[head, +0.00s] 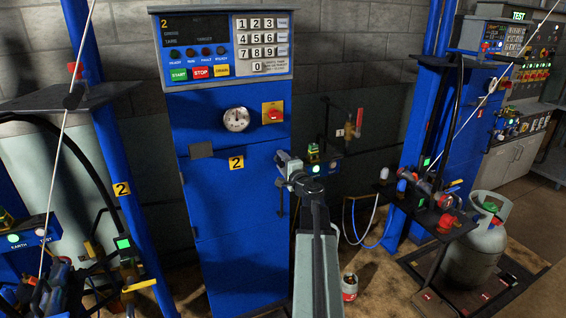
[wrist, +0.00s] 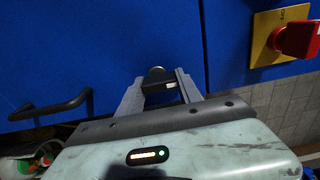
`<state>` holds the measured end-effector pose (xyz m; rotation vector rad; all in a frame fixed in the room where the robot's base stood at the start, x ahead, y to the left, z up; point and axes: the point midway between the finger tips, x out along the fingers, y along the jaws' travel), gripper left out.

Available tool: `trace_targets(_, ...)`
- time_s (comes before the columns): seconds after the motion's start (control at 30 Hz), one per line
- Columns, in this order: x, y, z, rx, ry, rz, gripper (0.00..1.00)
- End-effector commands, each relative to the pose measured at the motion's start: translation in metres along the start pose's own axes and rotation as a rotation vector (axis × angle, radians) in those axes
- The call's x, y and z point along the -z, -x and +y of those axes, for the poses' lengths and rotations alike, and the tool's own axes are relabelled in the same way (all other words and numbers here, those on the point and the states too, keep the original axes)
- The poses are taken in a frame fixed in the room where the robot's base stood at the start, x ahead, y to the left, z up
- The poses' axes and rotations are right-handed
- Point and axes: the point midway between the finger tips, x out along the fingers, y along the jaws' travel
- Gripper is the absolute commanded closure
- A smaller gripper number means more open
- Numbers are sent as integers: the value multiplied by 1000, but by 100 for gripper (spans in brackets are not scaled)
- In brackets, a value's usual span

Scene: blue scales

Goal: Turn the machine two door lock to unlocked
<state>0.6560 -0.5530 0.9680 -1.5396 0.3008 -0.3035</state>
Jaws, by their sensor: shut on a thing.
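The machine two cabinet (head: 230,190) is blue, with a yellow "2" label (head: 236,163) on its closed door. My gripper (head: 286,163) reaches the right edge of this door in the head view. In the wrist view my gripper (wrist: 159,84) is shut on the door lock (wrist: 158,87), a small dark piece with a round grey part behind it. One finger is on each side of it. The lock is hidden behind my gripper in the head view. I cannot read whether the lock is at locked or unlocked.
A red switch on a yellow plate (wrist: 288,38) is at the upper right in the wrist view. A black door handle (wrist: 50,106) is at the left. Above the door are a gauge (head: 236,119) and a keypad (head: 262,38). A gas cylinder (head: 476,245) stands right.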

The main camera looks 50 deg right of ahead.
Motion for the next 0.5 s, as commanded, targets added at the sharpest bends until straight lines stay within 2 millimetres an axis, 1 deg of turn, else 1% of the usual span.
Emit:
trace_targets(0.37, 2, 0, 0, 0, -6, 3, 99)
trace_targets(0.4, 2, 0, 0, 0, -6, 3, 53)
trace_targets(0.47, 2, 0, 0, 0, -6, 3, 36)
trace_targets(0.5, 1, 0, 0, 0, -6, 3, 36)
